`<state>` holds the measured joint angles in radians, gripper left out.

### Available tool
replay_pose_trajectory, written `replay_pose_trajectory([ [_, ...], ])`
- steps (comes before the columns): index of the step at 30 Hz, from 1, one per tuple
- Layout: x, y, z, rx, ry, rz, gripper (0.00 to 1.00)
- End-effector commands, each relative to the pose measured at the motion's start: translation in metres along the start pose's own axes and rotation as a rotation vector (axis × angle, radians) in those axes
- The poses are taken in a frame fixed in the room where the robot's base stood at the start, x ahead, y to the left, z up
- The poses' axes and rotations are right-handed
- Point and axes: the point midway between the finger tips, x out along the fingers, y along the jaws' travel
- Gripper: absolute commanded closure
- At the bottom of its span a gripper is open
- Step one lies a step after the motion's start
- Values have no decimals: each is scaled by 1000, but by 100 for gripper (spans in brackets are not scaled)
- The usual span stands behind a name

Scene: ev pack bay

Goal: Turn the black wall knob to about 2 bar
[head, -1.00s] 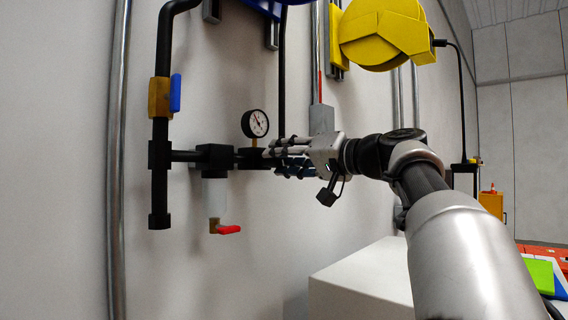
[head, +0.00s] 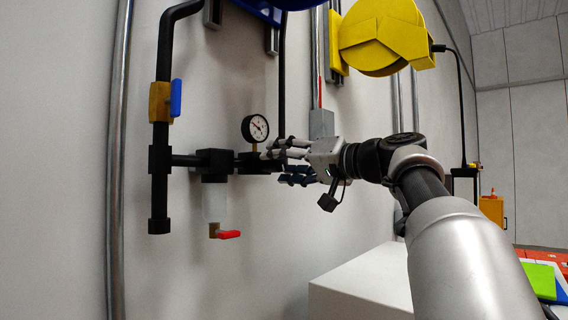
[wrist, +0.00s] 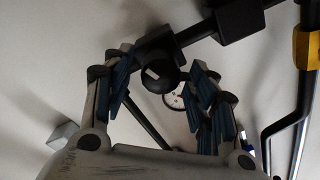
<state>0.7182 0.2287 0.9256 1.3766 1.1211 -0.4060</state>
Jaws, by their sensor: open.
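The black knob (wrist: 158,72) with a pale mark on its face shows in the wrist view, at the end of the black wall pipe fitting. My gripper (wrist: 164,62) is open, with one blue-padded finger to each side of the knob and visible gaps between them. In the head view my gripper (head: 285,163) is at the right end of the pipe run, and its fingers hide the knob there. The round white pressure gauge (head: 255,128) stands above the fitting. It also shows in the wrist view (wrist: 174,96), partly hidden; its reading is too small to tell.
A filter bowl (head: 214,201) with a red-handled drain (head: 229,235) hangs below the pipe. A blue-handled valve (head: 175,98) is at the left. A yellow reel (head: 385,40) hangs above my arm, and a white box (head: 360,285) stands below it.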

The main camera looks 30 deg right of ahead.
Motion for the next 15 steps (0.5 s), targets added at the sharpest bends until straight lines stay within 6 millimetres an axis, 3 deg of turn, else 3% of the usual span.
replay_pose_trajectory([
  [9, -2, 0, 0, 0, 1, 1, 46],
  [15, -28, 0, -1, 0, 3, 3, 46],
])
